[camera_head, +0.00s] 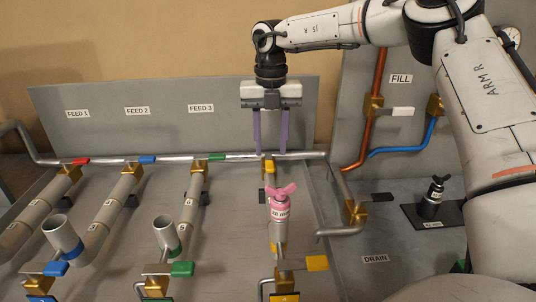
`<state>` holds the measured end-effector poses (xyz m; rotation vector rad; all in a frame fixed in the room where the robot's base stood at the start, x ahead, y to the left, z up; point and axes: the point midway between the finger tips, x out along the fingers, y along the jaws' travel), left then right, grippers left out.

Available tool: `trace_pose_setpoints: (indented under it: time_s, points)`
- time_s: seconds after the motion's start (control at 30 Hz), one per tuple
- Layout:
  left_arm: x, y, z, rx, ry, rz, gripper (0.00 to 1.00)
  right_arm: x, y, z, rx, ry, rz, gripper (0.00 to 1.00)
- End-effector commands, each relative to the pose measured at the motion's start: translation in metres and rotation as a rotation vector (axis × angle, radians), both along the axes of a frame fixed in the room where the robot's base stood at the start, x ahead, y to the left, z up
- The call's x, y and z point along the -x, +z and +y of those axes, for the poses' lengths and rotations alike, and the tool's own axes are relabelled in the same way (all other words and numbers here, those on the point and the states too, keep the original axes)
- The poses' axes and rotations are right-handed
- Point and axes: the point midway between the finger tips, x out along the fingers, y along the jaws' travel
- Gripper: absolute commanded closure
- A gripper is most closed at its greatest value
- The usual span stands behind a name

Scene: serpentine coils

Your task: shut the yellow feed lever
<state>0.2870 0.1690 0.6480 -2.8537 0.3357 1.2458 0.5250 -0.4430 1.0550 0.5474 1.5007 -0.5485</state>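A small yellow lever (269,167) shows on the brass valve of the back pipe, right of the green one; it seems to point toward the camera. My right gripper (271,150) hangs down directly over it, its two purple fingers apart with a gap between them. The fingertips are close to the lever; I cannot tell whether they touch it. A second yellow lever (317,263) sticks out to the right from a lower valve at the front. My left gripper is not in view.
A pink-topped fitting (280,205) stands in front of the gripper. Red (75,161), blue (147,159) and green (217,157) levers line the back pipe. A grey panel rises behind. A black-topped fitting (435,195) stands on a dark pad at right.

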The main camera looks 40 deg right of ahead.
Motion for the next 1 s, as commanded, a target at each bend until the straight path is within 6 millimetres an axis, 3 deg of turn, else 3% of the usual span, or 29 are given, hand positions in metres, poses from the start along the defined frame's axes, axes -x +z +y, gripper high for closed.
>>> trace_pose_setpoints:
  time_s: [0.1, 0.3, 0.6, 0.67, 0.83, 1.0]
  points:
    - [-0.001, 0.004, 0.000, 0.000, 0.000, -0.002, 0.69, 0.001, -0.020, 0.000, -0.002, 0.000, 0.001, 0.64]
    - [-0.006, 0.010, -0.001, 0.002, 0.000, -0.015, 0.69, 0.000, -0.039, 0.000, -0.001, 0.000, 0.001, 0.64]
    - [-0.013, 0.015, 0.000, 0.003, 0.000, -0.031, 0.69, 0.000, -0.042, 0.000, -0.001, 0.000, -0.002, 0.64]
    - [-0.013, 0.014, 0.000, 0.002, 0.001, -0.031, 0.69, 0.000, -0.042, 0.000, -0.001, 0.000, -0.002, 0.71]
    - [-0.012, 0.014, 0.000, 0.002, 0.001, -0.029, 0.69, 0.000, -0.041, 0.000, 0.000, 0.000, -0.001, 0.99]
    - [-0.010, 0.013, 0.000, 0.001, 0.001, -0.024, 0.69, 0.000, -0.041, 0.000, 0.000, 0.000, -0.001, 1.00]
